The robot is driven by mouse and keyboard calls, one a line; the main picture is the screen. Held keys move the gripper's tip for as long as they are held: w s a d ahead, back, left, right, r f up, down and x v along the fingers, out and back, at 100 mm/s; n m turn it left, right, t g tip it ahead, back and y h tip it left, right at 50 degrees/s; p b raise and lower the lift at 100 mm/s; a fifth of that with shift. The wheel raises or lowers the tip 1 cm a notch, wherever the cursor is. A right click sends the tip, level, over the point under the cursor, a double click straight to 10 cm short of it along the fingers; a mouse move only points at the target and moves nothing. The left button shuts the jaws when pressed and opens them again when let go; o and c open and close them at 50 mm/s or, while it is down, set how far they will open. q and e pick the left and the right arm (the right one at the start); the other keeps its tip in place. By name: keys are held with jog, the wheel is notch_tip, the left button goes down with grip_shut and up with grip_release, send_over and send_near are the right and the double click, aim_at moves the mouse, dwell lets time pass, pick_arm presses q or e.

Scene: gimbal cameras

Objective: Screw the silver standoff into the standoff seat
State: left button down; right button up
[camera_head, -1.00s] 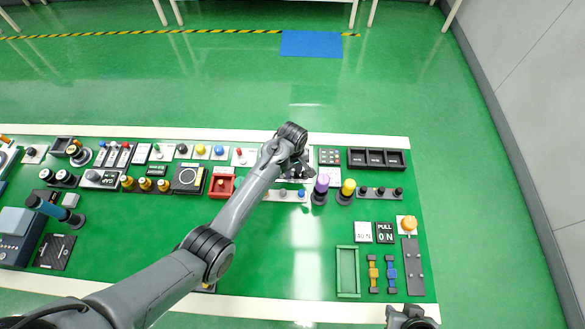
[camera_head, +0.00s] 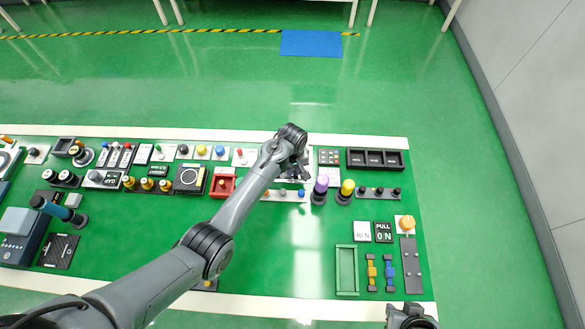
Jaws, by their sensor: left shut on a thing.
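My left arm reaches in from the lower left, and its gripper (camera_head: 297,174) points down over a white plate at the back of the green table. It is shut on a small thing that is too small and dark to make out. Just in front of it is a pale strip with a small grey-silver post (camera_head: 283,193) and a small blue post (camera_head: 301,194). I cannot tell whether the grey-silver post is the standoff or its seat. My right gripper (camera_head: 410,318) shows only in part at the bottom edge, and its jaws are not clear.
A purple-topped post (camera_head: 321,183) and a yellow-topped post (camera_head: 347,187) stand close right of the left gripper. A green tray (camera_head: 347,270) lies front right. The middle of the green table is mostly clear.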

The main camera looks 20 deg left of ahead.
pick_arm(q)
jog(key=shift+m+p, duration=0.55)
jog(key=shift+m, duration=0.55)
jog(key=shift+s+f+p, duration=0.1)
jog(key=shift+f+p, duration=0.05)
jog(key=shift+p, duration=0.2)
dwell(0.6)
jog(key=shift+m, duration=0.4)
jog(key=shift+m+p, duration=0.65)
jog(key=shift+m, duration=0.65)
jog(key=shift+f+m, duration=0.1)
jog(key=shift+m, duration=0.7)
